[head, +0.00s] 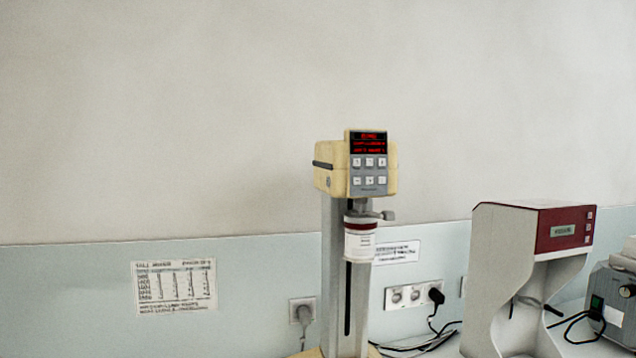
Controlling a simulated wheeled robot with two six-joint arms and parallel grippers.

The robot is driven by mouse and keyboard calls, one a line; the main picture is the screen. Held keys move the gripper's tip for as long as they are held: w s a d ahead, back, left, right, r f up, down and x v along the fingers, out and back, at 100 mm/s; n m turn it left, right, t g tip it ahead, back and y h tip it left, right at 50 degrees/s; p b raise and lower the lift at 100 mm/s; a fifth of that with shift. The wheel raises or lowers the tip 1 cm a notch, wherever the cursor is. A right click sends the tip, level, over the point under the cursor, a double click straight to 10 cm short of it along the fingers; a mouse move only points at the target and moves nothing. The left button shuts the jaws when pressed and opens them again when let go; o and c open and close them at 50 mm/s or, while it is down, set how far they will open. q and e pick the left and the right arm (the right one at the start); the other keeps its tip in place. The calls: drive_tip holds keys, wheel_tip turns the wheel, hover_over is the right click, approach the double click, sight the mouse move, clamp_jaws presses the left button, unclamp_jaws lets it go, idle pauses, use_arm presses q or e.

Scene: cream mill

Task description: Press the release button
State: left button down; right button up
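The cream mill (327,160) stands upright in the middle of the head view, with a cream-yellow head on a grey column (335,260). Its front panel has a lit red display (368,143) above two rows of small grey buttons (368,171). I cannot read which of these, if any, is the release button. A white jar with a dark red band (359,240) sits under the mill head, next to a grey clamp knob (388,215). Neither of my grippers shows in this view.
A grey machine with a dark red front (565,228) stands to the right, with a grey device (612,300) beyond it at the edge. Wall sockets (410,294) and black cables are between the machines. A paper chart (174,287) hangs on the left wall. Space left of the mill looks clear.

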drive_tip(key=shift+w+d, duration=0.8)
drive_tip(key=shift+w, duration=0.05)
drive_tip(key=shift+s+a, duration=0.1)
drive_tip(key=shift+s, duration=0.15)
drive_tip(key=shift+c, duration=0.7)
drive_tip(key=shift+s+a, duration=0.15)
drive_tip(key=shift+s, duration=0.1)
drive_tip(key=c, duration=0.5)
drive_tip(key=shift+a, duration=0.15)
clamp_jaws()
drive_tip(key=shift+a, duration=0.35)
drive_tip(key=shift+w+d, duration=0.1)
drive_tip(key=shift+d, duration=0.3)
